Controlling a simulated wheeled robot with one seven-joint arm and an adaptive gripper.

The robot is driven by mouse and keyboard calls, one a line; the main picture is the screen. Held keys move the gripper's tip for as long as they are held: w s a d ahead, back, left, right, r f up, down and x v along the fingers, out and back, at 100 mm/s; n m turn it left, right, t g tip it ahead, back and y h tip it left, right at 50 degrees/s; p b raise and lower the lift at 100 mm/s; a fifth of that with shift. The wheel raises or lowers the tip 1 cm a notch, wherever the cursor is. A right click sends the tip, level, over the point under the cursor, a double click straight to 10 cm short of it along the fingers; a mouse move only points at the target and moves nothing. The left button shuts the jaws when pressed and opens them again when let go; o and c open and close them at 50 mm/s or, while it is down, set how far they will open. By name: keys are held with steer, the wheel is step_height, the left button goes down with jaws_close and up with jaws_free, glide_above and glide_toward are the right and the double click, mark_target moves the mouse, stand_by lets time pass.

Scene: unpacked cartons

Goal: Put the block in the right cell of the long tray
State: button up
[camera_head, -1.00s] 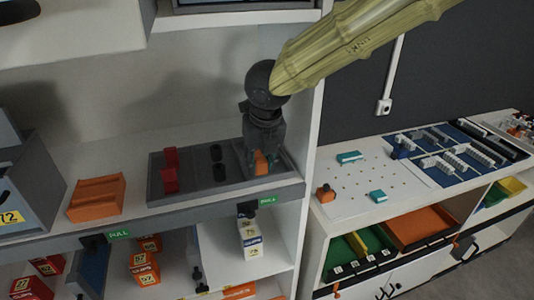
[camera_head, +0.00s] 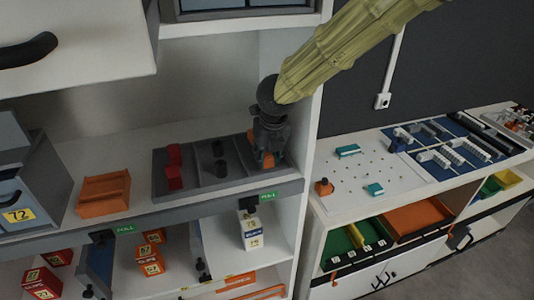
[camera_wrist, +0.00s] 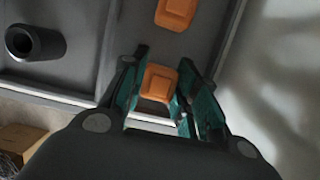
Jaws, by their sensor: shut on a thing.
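The long dark grey tray (camera_head: 233,153) lies on the white shelf, split into cells. Its left cell holds red blocks (camera_head: 174,177) and its middle cell holds black cylinders (camera_head: 220,168). My gripper (camera_head: 267,164) points down into the right cell. In the wrist view, my gripper (camera_wrist: 163,92) has its teal fingers shut on an orange block (camera_wrist: 158,83), low inside that cell. A second orange block (camera_wrist: 176,13) lies apart from it in the same cell. I cannot tell whether the held block touches the tray floor. In the head view my gripper hides most of both.
An orange bin (camera_head: 104,194) lies left of the tray, beside a grey drawer unit (camera_head: 40,180). A white upright panel (camera_head: 303,130) stands close on the right. A cylinder (camera_wrist: 35,42) and cell divider (camera_wrist: 108,40) are beside my gripper in the wrist view.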

steer(key=shift+f, duration=0.15)
steer(key=o, duration=0.8)
steer(key=shift+o, duration=0.2)
steer(key=shift+r, duration=0.25)
steer(key=b+v, duration=0.2)
steer(key=v, duration=0.5)
steer(key=shift+d+r, duration=0.1)
steer(key=shift+r, duration=0.05)
